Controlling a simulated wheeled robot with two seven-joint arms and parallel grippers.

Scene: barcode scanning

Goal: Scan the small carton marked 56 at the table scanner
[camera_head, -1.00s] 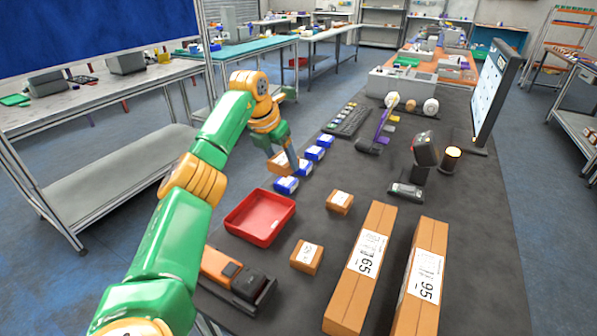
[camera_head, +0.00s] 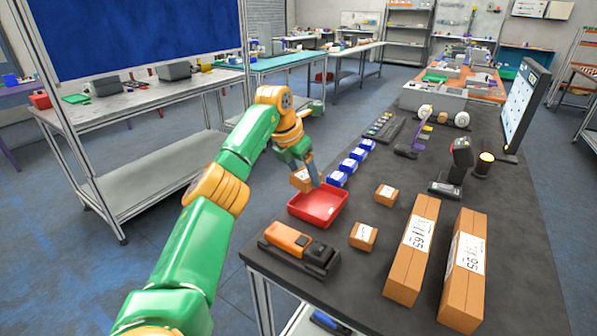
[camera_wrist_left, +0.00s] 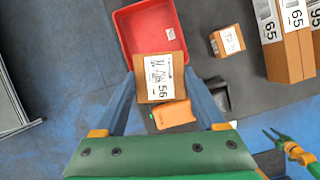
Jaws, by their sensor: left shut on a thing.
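My left gripper (camera_head: 306,178) is shut on the small carton (camera_head: 300,181), brown with a white label. In the left wrist view the carton (camera_wrist_left: 155,92) shows its label marked 56 facing the camera, between the two fingers. It is held above the far left edge of the red tray (camera_head: 318,219). The black table scanner (camera_head: 461,158) stands upright on the right half of the table, well apart from the carton. My right gripper (camera_wrist_left: 276,138) seems to show small at the right edge of the left wrist view; its jaws are unclear.
Several blue boxes (camera_head: 352,166) line the table's left edge. Two loose small cartons (camera_head: 386,194) (camera_head: 363,237) and long cartons marked 65 (camera_head: 410,265) and 95 (camera_head: 465,270) lie nearer. An orange-black device (camera_head: 298,246) sits front left. A monitor (camera_head: 525,110) stands right.

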